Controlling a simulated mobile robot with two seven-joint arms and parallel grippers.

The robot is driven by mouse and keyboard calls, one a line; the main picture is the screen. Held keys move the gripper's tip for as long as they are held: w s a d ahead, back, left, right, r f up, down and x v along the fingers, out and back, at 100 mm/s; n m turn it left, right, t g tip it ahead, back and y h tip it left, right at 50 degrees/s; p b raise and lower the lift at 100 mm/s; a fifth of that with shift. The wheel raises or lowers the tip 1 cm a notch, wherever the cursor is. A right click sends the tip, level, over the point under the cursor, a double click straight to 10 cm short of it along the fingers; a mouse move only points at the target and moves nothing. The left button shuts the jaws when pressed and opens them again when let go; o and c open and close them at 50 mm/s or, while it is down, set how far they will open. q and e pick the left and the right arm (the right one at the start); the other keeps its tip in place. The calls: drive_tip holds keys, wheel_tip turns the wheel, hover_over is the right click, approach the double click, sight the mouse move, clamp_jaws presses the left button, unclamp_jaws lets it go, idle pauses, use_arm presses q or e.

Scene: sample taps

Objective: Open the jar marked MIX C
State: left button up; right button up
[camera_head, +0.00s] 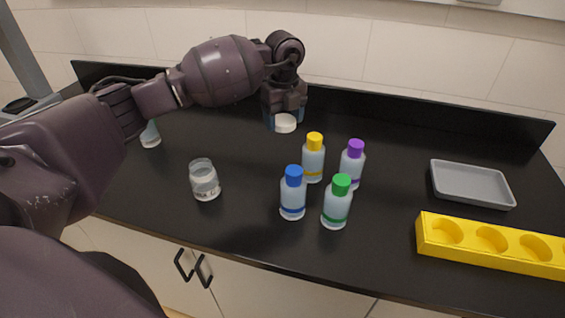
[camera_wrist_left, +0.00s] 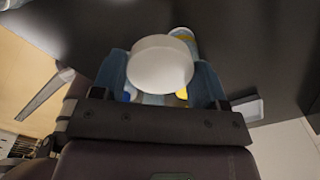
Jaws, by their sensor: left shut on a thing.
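A clear glass jar (camera_head: 204,181) stands upright on the black counter, left of the bottles. Its top is open and bare, and its label is only partly readable, seeming to end in C. My left gripper (camera_head: 284,115) is shut on a round white lid (camera_head: 285,124), held above the counter behind and right of the jar, well apart from it. The lid also shows between the blue fingers in the left wrist view (camera_wrist_left: 160,64). Another container (camera_head: 150,135) stands at the left, mostly hidden by my left arm. My right gripper is not in view.
Bottles with yellow (camera_head: 313,160), purple (camera_head: 352,166), blue (camera_head: 292,195) and green (camera_head: 337,204) caps stand mid-counter. A grey tray (camera_head: 470,184) and a yellow rack (camera_head: 485,256) with round holes lie at the right. Counter between jar and bottles is clear.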

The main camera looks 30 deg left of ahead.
sight(284, 169)
use_arm(q)
wheel_tip(284, 169, down, 15)
drive_tip(key=shift+r+b, duration=0.1)
drive_tip(key=shift+b, duration=0.3)
drive_tip(key=o, duration=1)
wheel_tip(284, 169, up, 12)
drive_tip(key=shift+r+p, duration=0.15)
drive_tip(key=shift+p, duration=0.15)
